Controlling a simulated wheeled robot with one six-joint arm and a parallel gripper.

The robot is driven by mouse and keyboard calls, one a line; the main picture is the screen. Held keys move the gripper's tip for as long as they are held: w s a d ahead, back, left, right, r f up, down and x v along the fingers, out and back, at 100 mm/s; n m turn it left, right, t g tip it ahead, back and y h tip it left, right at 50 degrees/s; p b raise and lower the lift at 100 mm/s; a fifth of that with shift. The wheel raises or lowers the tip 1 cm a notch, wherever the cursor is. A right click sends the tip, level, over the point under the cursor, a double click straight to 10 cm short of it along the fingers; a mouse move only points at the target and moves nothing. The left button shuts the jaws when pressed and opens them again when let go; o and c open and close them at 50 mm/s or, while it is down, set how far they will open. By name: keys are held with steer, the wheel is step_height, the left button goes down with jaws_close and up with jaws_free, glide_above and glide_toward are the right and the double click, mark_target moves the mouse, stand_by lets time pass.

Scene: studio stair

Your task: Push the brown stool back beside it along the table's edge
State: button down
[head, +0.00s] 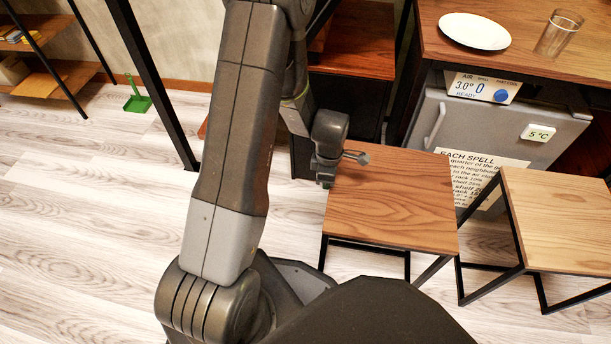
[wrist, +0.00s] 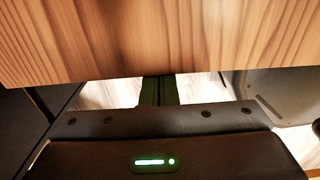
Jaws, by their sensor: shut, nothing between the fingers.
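The brown stool (head: 390,200) stands upright in front of the table (head: 425,50), with a square wood-grain top and black metal legs. Its wooden top also fills the upper part of the wrist view (wrist: 150,40). My gripper (head: 360,157) is shut and empty at the stool's far left corner, at about the height of its top. In the wrist view the dark fingers (wrist: 158,90) reach the near edge of the wood. I cannot tell whether they touch it. The fingertips are partly hidden there.
A lighter wooden stool (head: 560,220) stands close on the right. Behind the stools is a grey appliance (head: 500,135) with signs. A white plate (head: 475,31) and a glass (head: 558,33) stand on the table. The floor at left is open, with a green dustpan (head: 137,103).

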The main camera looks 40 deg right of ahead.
mark_target(385, 189)
steer(key=s+d, duration=0.3)
steer(key=s, duration=0.1)
steer(key=s+d, duration=0.4)
steer(key=s+d+p, duration=0.1)
steer(key=s+d, duration=0.3)
steer(key=shift+s, duration=0.15)
